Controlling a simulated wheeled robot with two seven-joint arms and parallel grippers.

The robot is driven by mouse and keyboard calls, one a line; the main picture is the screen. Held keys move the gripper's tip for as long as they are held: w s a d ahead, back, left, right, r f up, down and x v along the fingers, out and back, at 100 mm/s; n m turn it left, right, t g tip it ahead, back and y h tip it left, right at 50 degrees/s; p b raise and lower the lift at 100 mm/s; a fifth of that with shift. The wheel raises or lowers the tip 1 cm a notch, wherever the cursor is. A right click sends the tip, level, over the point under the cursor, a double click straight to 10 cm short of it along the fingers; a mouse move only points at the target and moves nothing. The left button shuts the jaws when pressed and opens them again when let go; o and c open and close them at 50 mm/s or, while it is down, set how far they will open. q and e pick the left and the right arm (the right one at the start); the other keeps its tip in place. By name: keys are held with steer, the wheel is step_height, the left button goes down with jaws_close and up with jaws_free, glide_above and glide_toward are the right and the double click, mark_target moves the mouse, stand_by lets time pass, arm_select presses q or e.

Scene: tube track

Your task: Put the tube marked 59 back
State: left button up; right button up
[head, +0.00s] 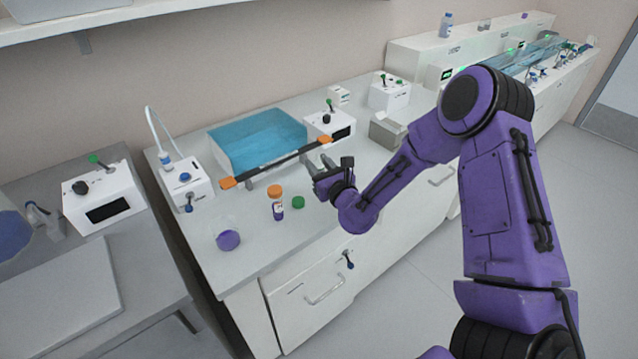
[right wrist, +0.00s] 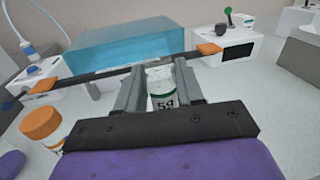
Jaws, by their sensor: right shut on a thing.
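My right gripper (head: 320,171) is above the bench, in front of the blue water bath. In the right wrist view its two grey fingers (right wrist: 160,92) are shut on a small white-topped tube marked 59 (right wrist: 164,103). The tube stands between the fingers, its lower part hidden by the gripper's black body. In the head view the tube cannot be made out at the fingers. My left gripper is in neither view.
A black bar with orange ends (head: 275,164) runs along the front of the blue bath (head: 258,140). An orange-capped bottle (head: 277,207), a green cap (head: 298,202) and a purple-lidded container (head: 228,240) stand left of the gripper. White instruments flank the bath.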

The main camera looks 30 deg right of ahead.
steer(key=f+b, duration=0.3)
steer(key=f, duration=0.1)
steer(key=shift+w+d, duration=0.15)
steer(key=shift+w, duration=0.1)
steer(key=shift+r, duration=0.15)
steer(key=shift+f, duration=0.2)
steer(key=o, duration=1)
steer(key=shift+o, duration=0.2)
steer(key=shift+r, duration=0.3)
steer(key=s+a+b, duration=0.1)
steer(key=s, duration=1.1)
steer(key=shift+a, duration=0.2)
